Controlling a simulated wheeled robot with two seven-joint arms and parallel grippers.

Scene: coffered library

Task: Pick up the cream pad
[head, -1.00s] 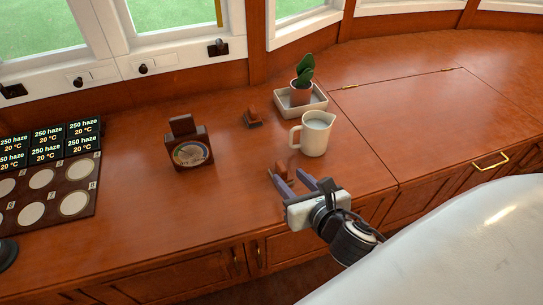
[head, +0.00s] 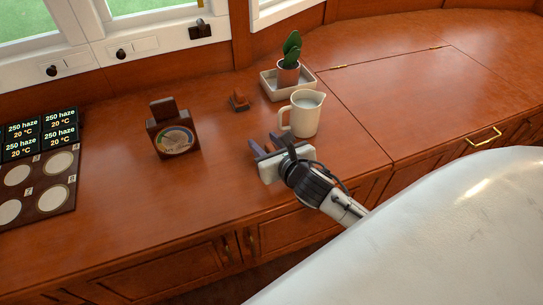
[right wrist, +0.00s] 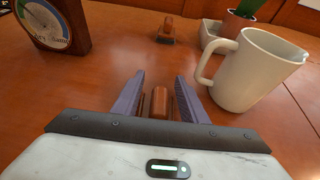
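Several round cream pads lie in a dark board (head: 33,190) at the far left of the head view; one cream pad (head: 53,198) is at its lower right. My right gripper (head: 262,146) is far to the right of them, low over the counter beside the white jug. Its fingers are apart; in the right wrist view the gripper (right wrist: 158,88) has a small brown wooden piece (right wrist: 159,104) between its fingers, with gaps at both sides. In the head view the gripper mostly hides that piece. My left gripper is not in view.
A cream jug (head: 306,113) stands close right of the right gripper, before a potted cactus in a tray (head: 270,88). A second brown piece (head: 239,103) and a dial gauge (head: 174,138) stand left. Displays (head: 41,133) back the board. The counter between gauge and gripper is clear.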

